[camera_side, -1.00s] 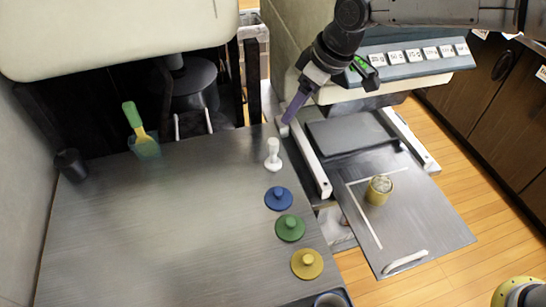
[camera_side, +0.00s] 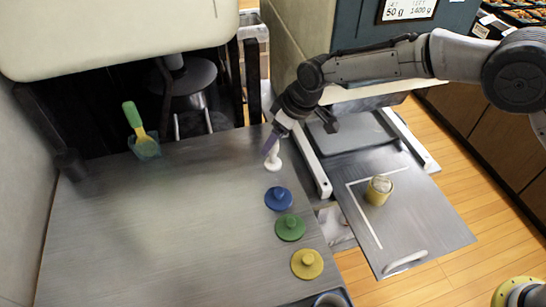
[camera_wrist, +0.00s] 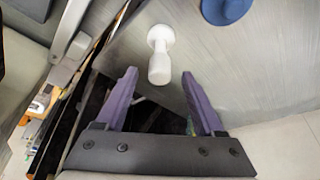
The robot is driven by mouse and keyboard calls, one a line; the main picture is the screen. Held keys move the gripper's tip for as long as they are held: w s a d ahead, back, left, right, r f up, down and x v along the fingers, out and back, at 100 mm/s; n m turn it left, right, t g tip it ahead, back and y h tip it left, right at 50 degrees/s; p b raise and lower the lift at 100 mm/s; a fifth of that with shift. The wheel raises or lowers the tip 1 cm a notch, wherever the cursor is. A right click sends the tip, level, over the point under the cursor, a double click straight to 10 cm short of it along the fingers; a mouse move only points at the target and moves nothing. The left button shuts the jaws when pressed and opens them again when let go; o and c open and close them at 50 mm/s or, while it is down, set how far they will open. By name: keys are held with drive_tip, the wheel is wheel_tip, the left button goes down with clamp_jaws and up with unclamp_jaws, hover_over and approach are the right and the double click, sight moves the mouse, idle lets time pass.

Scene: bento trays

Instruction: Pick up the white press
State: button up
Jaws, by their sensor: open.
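The white press (camera_side: 273,160) stands on the grey metal table near its right edge, behind the blue lid. In the side view a purple finger of my gripper (camera_side: 270,143) is at its top and hides part of it. In the wrist view the white press (camera_wrist: 160,52) shows whole, with a round knob end and a wider end. My gripper (camera_wrist: 160,82) is open there, its two purple fingers apart. The press lies just beyond the fingertips, roughly centred between them, with nothing held.
A blue lid (camera_side: 278,198), a green lid (camera_side: 290,228) and a yellow lid (camera_side: 307,264) line the table's right side. A green-handled spatula (camera_side: 134,118) stands in a holder at the back left. A yellow cup (camera_side: 379,190) stands on the right-hand board. The table's middle is clear.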

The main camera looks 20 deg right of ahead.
drive_tip(key=shift+x, duration=0.85)
drive_tip(key=shift+c, duration=0.2)
clamp_jaws()
idle(0.6)
